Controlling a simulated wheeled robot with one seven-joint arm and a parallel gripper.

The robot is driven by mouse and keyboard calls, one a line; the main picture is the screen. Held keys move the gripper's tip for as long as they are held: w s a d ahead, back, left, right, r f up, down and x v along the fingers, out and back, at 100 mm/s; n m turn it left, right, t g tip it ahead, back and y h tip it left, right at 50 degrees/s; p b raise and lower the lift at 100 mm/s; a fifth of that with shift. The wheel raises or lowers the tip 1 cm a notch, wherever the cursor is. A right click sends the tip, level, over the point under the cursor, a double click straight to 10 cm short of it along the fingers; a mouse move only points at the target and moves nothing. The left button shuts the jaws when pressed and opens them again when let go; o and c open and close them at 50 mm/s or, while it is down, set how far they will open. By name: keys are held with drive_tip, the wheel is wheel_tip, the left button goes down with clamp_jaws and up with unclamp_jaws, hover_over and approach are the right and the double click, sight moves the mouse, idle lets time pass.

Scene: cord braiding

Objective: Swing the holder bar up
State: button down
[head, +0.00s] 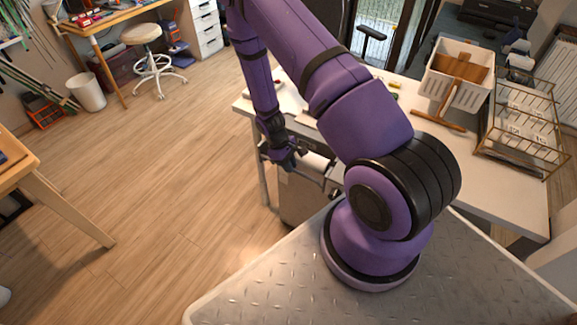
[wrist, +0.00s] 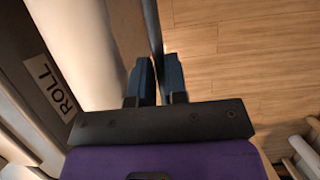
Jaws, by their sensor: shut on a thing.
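My gripper (wrist: 158,82) is shut on a thin dark bar, which I take to be the holder bar (wrist: 153,30). The bar runs away from between the two fingertips toward the top of the wrist view. A pale roll (wrist: 95,55) lies along its left side, beside a grey panel with a label reading ROLL (wrist: 50,85). In the head view my gripper (head: 284,163) is low beside the grey cabinet (head: 303,200) at the near side of the white table. The fingertips and most of the bar are too small or hidden there.
The white table (head: 510,195) carries a white bin (head: 455,75), a wooden stand (head: 437,118) and a wire rack (head: 522,125). Open wooden floor (head: 170,180) lies left of the cabinet. A wooden table (head: 40,185) stands at the far left.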

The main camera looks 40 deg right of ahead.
drive_tip(key=shift+w+d+r+n+g+y, duration=0.1)
drive_tip(key=shift+w+d+n+g+y, duration=0.15)
drive_tip(key=shift+d+y, duration=0.45)
drive_tip(key=shift+w+d+n+g+y, duration=0.1)
drive_tip(key=shift+d+g+y, duration=0.25)
drive_tip(key=shift+y, duration=0.55)
drive_tip(key=c, duration=1.1)
unclamp_jaws()
drive_tip(key=shift+c, duration=0.2)
drive_tip(key=shift+a, duration=0.1)
drive_tip(key=w+a+r+t+h, duration=0.1)
drive_tip(key=a+r+h, duration=0.3)
drive_tip(key=r, duration=0.3)
drive_tip(key=shift+w+a+r+m, duration=0.3)
drive_tip(key=shift+a+r+m, duration=0.1)
drive_tip(key=shift+a+m, duration=0.05)
